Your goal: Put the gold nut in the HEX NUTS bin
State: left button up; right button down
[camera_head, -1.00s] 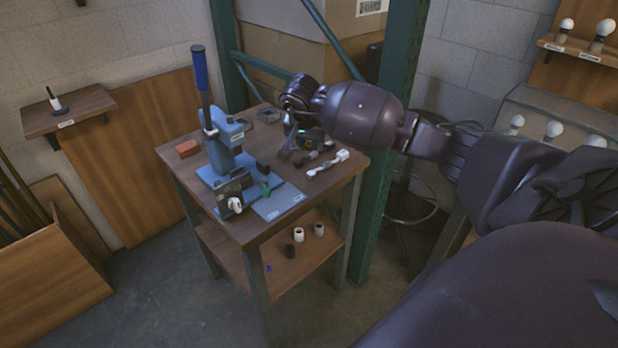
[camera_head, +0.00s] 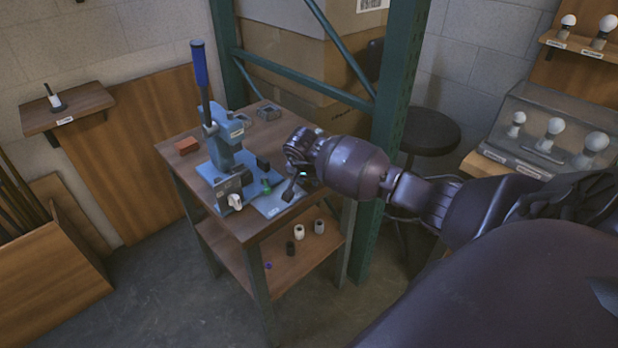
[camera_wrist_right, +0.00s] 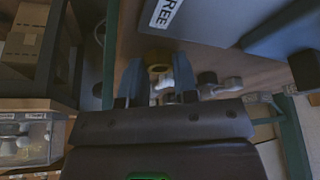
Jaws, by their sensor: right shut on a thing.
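My right gripper (camera_head: 294,184) is over the front right part of the workbench, beside the blue press. In the right wrist view its two fingers (camera_wrist_right: 160,78) are closed around a small gold-brown round piece, which looks like the gold nut (camera_wrist_right: 158,58). The nut cannot be made out in the head view, where the hand covers it. No bin with a readable HEX NUTS label shows in either view. My left gripper is out of view.
The blue lever press (camera_head: 226,150) stands on the workbench, with a red-orange block (camera_head: 188,146) behind it at left. A green rack post (camera_head: 385,130) rises close behind my right arm. A black stool (camera_head: 430,130) and a bulb display case (camera_head: 550,130) are at right.

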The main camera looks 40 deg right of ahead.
jog(key=c, duration=1.3)
grip_release()
jog(key=shift+f, duration=0.1)
jog(key=o, duration=0.4)
